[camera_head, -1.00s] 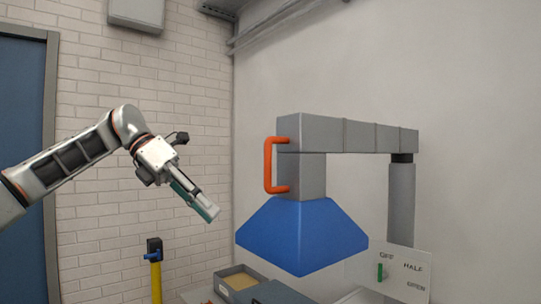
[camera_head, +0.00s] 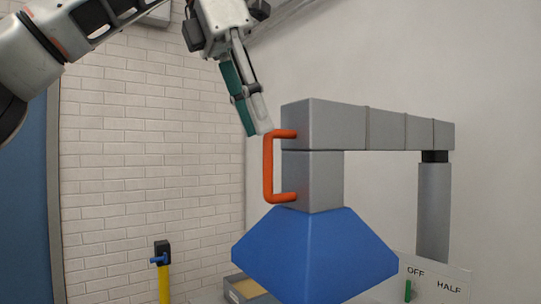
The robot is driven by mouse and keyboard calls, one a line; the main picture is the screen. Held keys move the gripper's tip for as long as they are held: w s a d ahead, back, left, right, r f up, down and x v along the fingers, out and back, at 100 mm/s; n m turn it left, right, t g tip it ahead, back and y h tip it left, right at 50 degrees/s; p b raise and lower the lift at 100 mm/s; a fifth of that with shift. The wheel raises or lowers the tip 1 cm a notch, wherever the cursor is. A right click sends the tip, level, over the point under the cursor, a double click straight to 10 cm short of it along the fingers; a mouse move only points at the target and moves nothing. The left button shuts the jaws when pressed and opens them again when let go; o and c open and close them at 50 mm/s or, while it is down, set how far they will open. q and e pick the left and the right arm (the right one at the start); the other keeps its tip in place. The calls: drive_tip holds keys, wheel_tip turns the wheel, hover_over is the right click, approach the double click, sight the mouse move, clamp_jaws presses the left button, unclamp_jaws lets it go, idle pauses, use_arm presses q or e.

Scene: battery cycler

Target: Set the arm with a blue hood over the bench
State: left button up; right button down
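The arm with the blue hood is a grey boxy beam (camera_head: 388,129) running from a grey post (camera_head: 433,210) at the right to a grey block (camera_head: 322,180). The blue hood (camera_head: 315,255) hangs below the block. An orange handle (camera_head: 268,168) stands upright on the block's left face. My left gripper (camera_head: 259,132) points down, with its fingertips close to the handle's top end. I cannot tell whether they touch it. The fingers lie close together from this angle, so their opening is unclear. My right gripper is out of view. The bench is not clearly visible.
A panel (camera_head: 440,288) reading OFF and HALF, with a green lever (camera_head: 408,290), is at the lower right. A yellow post with a blue tap (camera_head: 161,262) stands at the lower left. A tray (camera_head: 243,286) is partly hidden behind the hood.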

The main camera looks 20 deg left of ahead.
sight(267, 153)
use_arm(q)
drive_tip(key=b+x, duration=0.1)
drive_tip(key=x, duration=0.4)
drive_tip(key=shift+f, duration=0.15)
drive_tip(key=shift+w+d+f, duration=0.1)
drive_tip(key=shift+d+f, duration=0.05)
drive_tip(key=shift+f, duration=0.35)
drive_tip(key=shift+d, duration=0.1)
clamp_jaws()
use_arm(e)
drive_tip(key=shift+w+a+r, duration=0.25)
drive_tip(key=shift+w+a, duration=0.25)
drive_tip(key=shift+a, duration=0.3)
